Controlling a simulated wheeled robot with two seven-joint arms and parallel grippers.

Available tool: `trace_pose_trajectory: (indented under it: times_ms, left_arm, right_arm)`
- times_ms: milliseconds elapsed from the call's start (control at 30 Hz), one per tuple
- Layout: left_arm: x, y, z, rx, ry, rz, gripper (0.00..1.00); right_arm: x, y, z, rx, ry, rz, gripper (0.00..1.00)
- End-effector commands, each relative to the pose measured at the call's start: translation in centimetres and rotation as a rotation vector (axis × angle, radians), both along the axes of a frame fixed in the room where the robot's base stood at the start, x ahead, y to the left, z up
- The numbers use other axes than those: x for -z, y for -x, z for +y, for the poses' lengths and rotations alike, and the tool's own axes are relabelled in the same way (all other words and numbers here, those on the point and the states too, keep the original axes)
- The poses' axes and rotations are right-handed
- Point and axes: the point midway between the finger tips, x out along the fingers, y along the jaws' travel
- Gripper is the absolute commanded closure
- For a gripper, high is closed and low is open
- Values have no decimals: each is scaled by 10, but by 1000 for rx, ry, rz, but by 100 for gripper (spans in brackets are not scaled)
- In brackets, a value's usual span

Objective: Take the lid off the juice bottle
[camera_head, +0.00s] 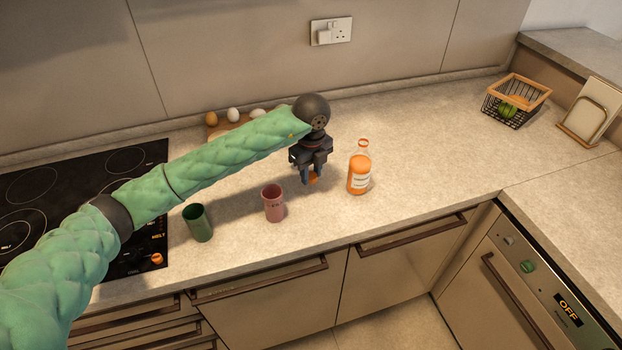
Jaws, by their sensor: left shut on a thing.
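The juice bottle (359,172) stands upright on the counter, clear with orange juice and a pale label. Its neck has an orange band, and its top looks open. My left gripper (310,177) points down just left of the bottle, apart from it. It is shut on a small orange piece that looks like the lid (314,178), close above or at the counter; I cannot tell whether it touches. My right gripper is out of view.
A pink cup (273,203) and a green cup (198,223) stand left of the bottle near the front edge. A black hob (85,195) is further left. Eggs (233,115) sit behind my arm. A wire basket (515,100) is at the back right. Counter right of the bottle is clear.

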Motion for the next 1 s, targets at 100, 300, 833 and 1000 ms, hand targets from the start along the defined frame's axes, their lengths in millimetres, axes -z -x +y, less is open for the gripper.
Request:
trace_pose_trajectory:
  times_ms: [100, 300, 833, 1000]
  left_arm:
    - [10, 1, 0, 0, -1, 2, 97]
    - [31, 0, 0, 0, -2, 1, 97]
    - [39, 0, 0, 1, 0, 0, 97]
    - [41, 0, 0, 1, -1, 1, 97]
  right_arm:
    - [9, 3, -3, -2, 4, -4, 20]
    - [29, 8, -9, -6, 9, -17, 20]
    - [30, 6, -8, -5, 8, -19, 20]
    - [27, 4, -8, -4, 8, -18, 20]
